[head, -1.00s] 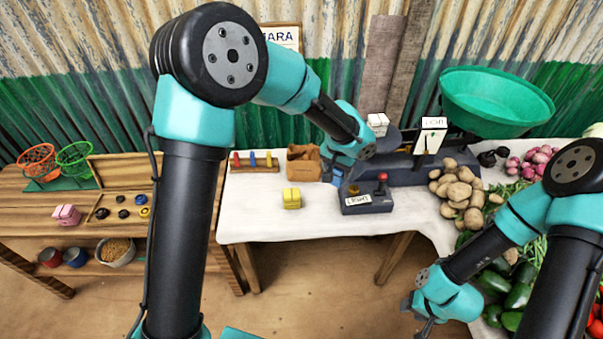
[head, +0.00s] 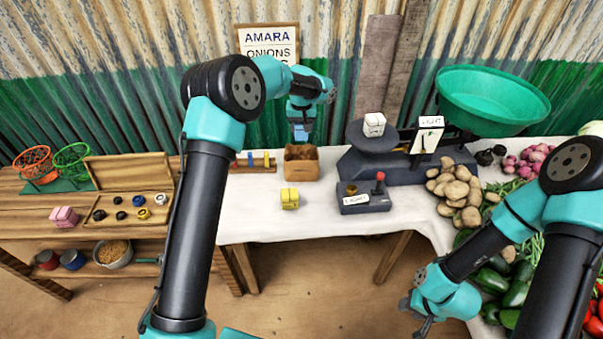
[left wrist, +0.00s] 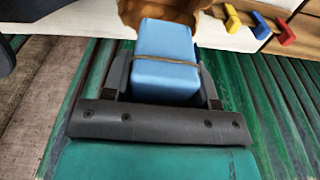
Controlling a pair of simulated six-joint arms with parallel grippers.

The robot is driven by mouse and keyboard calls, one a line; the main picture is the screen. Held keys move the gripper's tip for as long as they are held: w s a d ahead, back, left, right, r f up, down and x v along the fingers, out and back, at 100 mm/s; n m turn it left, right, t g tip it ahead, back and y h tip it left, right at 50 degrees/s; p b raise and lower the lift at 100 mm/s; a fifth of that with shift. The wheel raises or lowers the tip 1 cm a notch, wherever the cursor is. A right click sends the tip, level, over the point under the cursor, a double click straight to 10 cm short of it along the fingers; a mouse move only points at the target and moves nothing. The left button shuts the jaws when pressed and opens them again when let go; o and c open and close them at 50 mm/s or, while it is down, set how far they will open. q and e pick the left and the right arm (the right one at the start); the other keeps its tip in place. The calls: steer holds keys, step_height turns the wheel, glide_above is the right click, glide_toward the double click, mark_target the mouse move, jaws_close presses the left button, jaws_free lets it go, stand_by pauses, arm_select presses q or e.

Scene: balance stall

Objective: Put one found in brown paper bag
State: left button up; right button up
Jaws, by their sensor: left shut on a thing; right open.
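My left gripper (head: 301,122) is shut on a blue block (head: 302,134), raised above and slightly behind the open brown paper bag (head: 302,168). In the left wrist view the blue block (left wrist: 163,62), with a thin string or band round it, sits between the two fingers (left wrist: 165,84). The brown bag (left wrist: 160,12) shows just beyond the block, partly hidden by it. The inside of the bag is not clearly seen. My right gripper (head: 425,308) is open and empty, low in front of the table's right part.
A yellow block (head: 290,199) and a dark box with a red knob (head: 366,198) stand on the white cloth. The scale (head: 375,137) carries a white block (head: 374,124). A rack with coloured pegs (head: 255,163) is left of the bag. Potatoes (head: 456,195) lie to the right.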

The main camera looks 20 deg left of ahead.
arm_select(q)
glide_toward(302, 155)
steer(key=s+f, duration=0.2)
steer(key=f, duration=0.1)
steer(key=s+f, duration=0.1)
steer(key=f, duration=0.1)
steer(key=shift+d+f, duration=0.25)
steer(key=shift+d, duration=0.1)
steer(key=shift+f, duration=2.25)
steer(key=shift+f, duration=0.2)
steer(key=o, duration=1.1)
steer(key=shift+s, duration=0.1)
steer(key=shift+o, duration=0.2)
steer(key=shift+r, duration=0.1)
step_height(302, 155, up, 12)
steer(key=s, duration=0.1)
steer(key=shift+s+d, duration=0.2)
